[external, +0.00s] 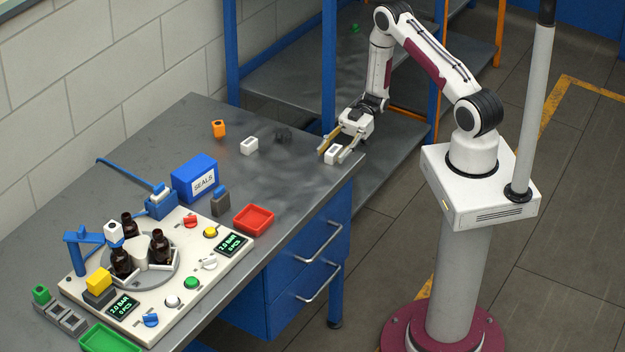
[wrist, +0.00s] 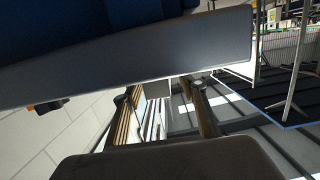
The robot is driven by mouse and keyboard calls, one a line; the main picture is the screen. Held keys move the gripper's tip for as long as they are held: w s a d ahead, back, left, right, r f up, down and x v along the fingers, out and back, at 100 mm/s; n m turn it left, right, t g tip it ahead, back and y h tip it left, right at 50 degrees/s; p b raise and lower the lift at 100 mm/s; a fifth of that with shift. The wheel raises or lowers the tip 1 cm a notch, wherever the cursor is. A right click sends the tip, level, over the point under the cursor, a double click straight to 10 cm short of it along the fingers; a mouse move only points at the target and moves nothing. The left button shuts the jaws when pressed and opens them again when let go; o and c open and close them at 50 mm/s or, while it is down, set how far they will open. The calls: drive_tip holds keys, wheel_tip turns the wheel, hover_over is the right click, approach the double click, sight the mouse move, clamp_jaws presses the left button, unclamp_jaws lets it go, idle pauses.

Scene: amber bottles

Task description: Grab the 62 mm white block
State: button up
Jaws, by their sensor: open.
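A white block (external: 332,155) with a dark opening stands near the right corner of the grey table. My gripper (external: 337,150) reaches down to it from above and is open, its fingertips around or just beside the block; whether they touch it I cannot tell. A second white block (external: 249,146) with a dark opening lies further left on the table, clear of my gripper. Which of the two is the 62 mm one I cannot read from the pictures. The wrist view shows dark and steeply tilted surfaces, and I cannot make out a white block there.
A blue SEALS box (external: 195,178), a red tray (external: 254,220) and a bottle station (external: 190,285) occupy the left. The table (external: 295,195) is bare between the tray and my gripper.

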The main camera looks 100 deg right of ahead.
sight(334, 149)
idle(0.3)
clamp_jaws()
drive_tip(key=shift+r, duration=0.1)
drive_tip(key=shift+r, duration=4.9)
